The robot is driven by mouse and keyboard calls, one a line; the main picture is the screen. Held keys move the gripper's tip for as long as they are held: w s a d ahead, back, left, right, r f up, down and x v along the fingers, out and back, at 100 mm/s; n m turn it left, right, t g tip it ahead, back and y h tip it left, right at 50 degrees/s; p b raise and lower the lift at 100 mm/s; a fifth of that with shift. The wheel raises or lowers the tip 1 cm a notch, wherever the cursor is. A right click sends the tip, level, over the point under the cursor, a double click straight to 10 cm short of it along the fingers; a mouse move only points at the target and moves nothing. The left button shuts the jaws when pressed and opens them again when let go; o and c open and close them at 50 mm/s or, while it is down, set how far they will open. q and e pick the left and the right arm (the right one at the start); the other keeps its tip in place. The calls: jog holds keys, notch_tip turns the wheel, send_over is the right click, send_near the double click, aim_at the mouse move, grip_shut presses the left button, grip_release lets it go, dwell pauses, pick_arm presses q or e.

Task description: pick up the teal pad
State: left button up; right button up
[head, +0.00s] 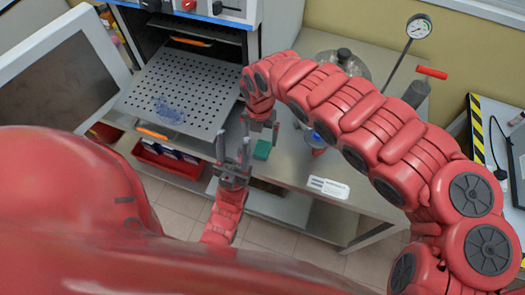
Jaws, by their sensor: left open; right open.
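The teal pad (262,150) lies on the grey metal bench top (290,170), close to its front left part. My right gripper (260,124) is open, with its fingers pointing down just behind the pad in the head view. My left gripper (233,148) is open, with its fingers pointing up in the picture, just left of the pad. Both look empty. I cannot tell from this one view how high either gripper is above the bench.
A perforated tray (200,85) with blue granules extends from the open cabinet at left. A white label card (328,187) lies on the bench. A glass vessel (343,62) and a pressure gauge (419,27) stand behind my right arm. A red bin (165,160) sits below.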

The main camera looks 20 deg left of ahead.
aim_at(262, 148)
jog(key=shift+s+d+f+p, duration=0.15)
jog(key=shift+f+p, duration=0.1)
jog(key=shift+f, duration=0.75)
jog(key=shift+w+d+f+p, duration=0.1)
jog(key=shift+f+p, duration=0.1)
jog(key=shift+f, duration=0.75)
jog(key=shift+s+d+f+p, duration=0.15)
jog(key=shift+f+p, duration=0.1)
jog(key=shift+f, duration=0.75)
jog(key=shift+w, duration=0.1)
jog(key=c, duration=1.4)
